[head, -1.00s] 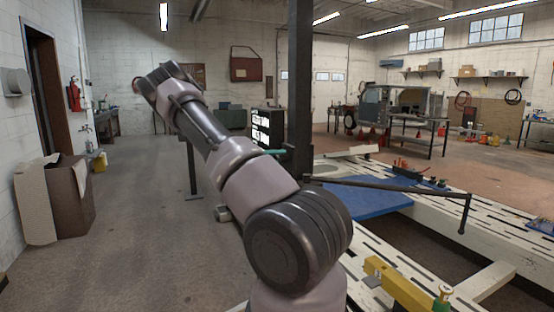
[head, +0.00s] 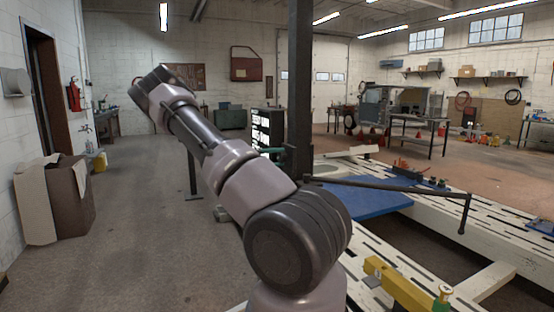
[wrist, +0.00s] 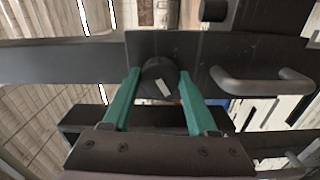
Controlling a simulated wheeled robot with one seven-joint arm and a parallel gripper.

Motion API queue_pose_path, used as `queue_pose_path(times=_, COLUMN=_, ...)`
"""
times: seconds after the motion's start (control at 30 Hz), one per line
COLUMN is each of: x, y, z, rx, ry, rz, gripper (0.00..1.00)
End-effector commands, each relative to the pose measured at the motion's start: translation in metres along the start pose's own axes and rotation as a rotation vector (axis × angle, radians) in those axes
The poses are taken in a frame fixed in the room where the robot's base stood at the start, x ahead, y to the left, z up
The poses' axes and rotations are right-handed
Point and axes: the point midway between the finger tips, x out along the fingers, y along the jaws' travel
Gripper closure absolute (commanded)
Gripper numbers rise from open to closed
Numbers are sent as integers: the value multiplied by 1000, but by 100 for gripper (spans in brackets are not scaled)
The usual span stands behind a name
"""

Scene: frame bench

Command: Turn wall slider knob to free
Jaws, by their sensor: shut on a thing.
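In the wrist view, a dark round knob (wrist: 158,70) with a short white mark stands on a dark plate (wrist: 225,50). The white mark lies slanted, running down to the right. My gripper (wrist: 159,78) has its two teal fingers on either side of the knob and is shut on it. The fingers partly cover the knob's sides. In the head view, my arm reaches up and away to the left, and the knob cannot be made out there.
In the wrist view, a grey bar handle (wrist: 262,86) sits right of the knob, and a dark cylinder (wrist: 213,10) sits above it. In the head view, a dark post (head: 299,90) rises beside my arm, with a white slotted frame bench (head: 490,225) to the right.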

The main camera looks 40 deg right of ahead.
Motion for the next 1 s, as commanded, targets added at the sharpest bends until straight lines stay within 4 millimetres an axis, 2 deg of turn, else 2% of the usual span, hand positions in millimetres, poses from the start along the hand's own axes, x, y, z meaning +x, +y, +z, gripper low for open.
queue_pose_path(times=0.7, x=0, y=0, z=0, rx=-677, ry=0, rz=0, gripper=97)
queue_pose_path(times=1.0, x=-1, y=0, z=0, rx=-911, ry=1, rz=0, gripper=97)
